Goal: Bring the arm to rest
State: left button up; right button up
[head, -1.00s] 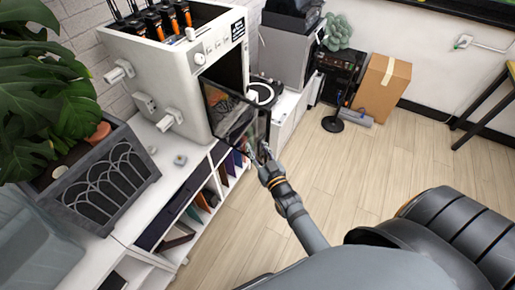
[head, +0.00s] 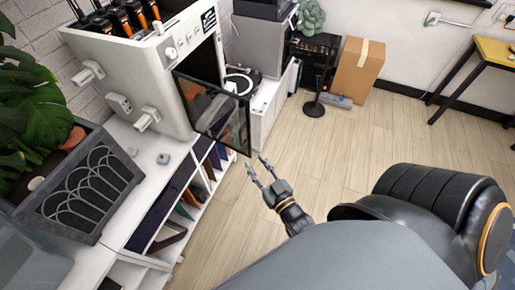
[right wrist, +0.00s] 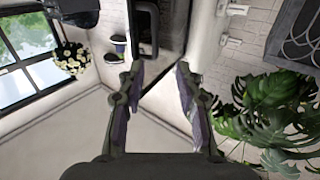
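My right gripper (head: 257,164) is in the head view, just right of and below the open glass door (head: 218,112) of a white machine (head: 150,75). Its two fingers are spread, with nothing between them, and a gap of floor shows between it and the door. In the right wrist view the gripper (right wrist: 160,75) also shows spread, empty fingers. A dark upright part with a handle shape lies beyond them. My left gripper is not in view.
The machine stands on a white shelf unit (head: 108,262) with a planter (head: 80,190) at left. A cardboard box (head: 358,72) and a black stand (head: 314,108) are farther back. The wooden floor (head: 330,140) right of the shelf is clear.

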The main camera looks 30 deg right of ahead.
dwell(0.3)
jog(key=s+d+f+g+b, duration=0.1)
jog(key=s+f+g, duration=0.2)
jog(key=f, duration=0.7)
jog(key=s+f+g, duration=0.2)
jog(key=f, duration=0.8)
jog(key=s+d+f+g+b, duration=0.1)
jog(key=s+f+g, duration=0.2)
jog(key=f, duration=0.8)
jog(key=s+d+f+g, duration=0.2)
jog(key=s+f+g, duration=0.2)
jog(key=s+f, duration=0.4)
jog(key=s+d+f+g+b, duration=0.1)
jog(key=s+f+g, duration=0.3)
jog(key=s+f, duration=0.5)
jog(key=s+d, duration=0.1)
jog(key=s, duration=0.3)
jog(key=shift+d+f+g+h, duration=0.25)
jog(key=shift+d+g+h, duration=0.15)
